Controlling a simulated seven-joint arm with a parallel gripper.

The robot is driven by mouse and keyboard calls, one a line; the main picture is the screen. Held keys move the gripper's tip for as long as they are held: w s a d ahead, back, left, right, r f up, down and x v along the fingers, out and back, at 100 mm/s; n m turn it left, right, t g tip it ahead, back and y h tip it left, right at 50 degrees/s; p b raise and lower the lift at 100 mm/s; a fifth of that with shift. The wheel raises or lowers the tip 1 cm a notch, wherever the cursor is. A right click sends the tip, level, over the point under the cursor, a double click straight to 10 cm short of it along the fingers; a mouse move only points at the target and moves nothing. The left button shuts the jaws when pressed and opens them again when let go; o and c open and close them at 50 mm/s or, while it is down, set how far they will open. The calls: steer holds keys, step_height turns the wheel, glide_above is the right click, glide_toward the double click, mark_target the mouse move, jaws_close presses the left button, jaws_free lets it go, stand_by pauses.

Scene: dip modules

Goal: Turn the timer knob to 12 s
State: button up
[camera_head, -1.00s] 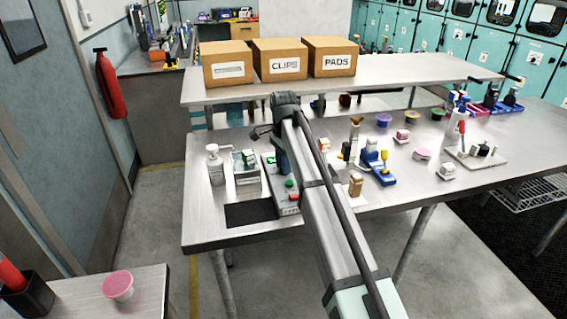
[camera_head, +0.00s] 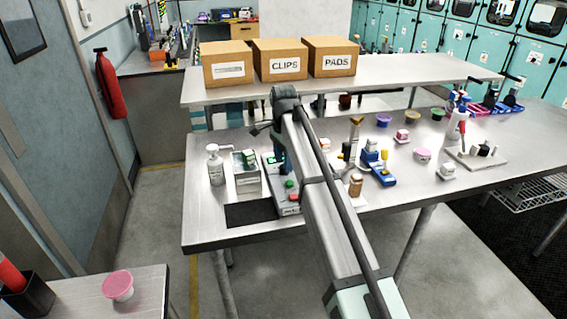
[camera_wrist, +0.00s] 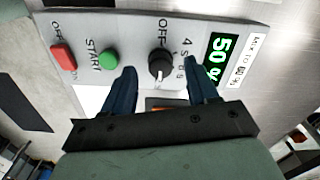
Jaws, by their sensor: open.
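The timer is a light grey box whose panel (camera_wrist: 135,42) fills the top of the wrist view. A display (camera_wrist: 221,55) with green digits, seemingly 50, lies further right. My gripper (camera_wrist: 161,75) is open, with one dark blue finger on each side of the knob and visible gaps between. In the head view the timer (camera_head: 290,208) is partly hidden by my arm.
The panel has a green START button (camera_wrist: 108,60) near my left finger and a red button (camera_wrist: 63,57) further left. In the head view, a pump bottle (camera_head: 215,166) stands left of the timer, a dark mat (camera_head: 250,214) lies in front-left, and several small items stand to the right.

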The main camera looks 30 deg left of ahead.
step_height(320, 180, up, 12)
stand_by(0.5)
steer(key=shift+r, duration=0.1)
